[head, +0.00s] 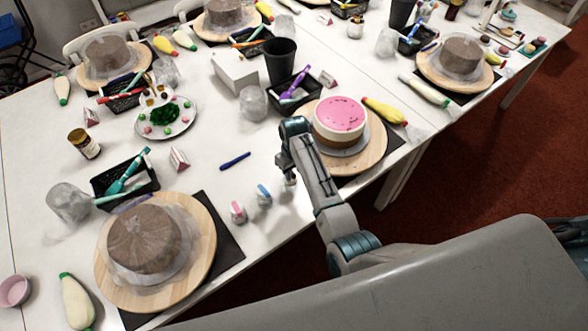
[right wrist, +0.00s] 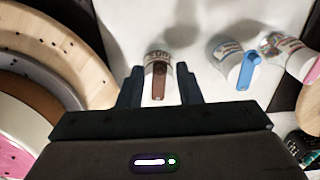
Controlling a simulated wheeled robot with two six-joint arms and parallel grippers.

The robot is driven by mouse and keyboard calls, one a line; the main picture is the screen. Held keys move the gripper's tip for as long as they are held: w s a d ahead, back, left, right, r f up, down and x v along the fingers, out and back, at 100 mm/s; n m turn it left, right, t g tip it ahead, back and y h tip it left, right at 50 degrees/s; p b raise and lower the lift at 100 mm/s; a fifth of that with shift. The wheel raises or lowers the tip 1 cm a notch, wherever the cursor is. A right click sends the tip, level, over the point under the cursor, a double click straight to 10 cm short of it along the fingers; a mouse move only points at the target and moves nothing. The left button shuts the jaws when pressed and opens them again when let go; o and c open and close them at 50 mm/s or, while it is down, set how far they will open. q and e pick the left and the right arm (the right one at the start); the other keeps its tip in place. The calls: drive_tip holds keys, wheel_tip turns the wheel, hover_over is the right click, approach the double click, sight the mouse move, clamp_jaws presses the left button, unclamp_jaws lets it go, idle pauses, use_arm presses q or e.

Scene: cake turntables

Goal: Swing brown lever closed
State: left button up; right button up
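The brown lever (right wrist: 158,82) sits on a small clear and white bottle (right wrist: 158,62) with dark lettering, in the right wrist view. My right gripper (right wrist: 159,86) is open, with one dark finger on each side of the lever; I cannot tell whether either finger touches it. In the head view my right arm reaches down over the table edge beside the pink cake, and the right gripper (head: 290,176) is small and mostly hidden there. My left gripper is not in view.
A bottle with a blue lever (right wrist: 248,70) and one with a pink lever (head: 238,212) stand close by. The pink-topped cake (head: 339,114) is on a wooden turntable (head: 372,150) beside my arm. A blue marker (head: 235,160) lies on the white table, with clear space around it.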

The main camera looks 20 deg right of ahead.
sight(294, 174)
wheel_tip(294, 174, up, 11)
drive_tip(key=b, duration=0.3)
drive_tip(key=shift+d+f, duration=0.1)
drive_tip(key=shift+f, duration=0.05)
idle(0.4)
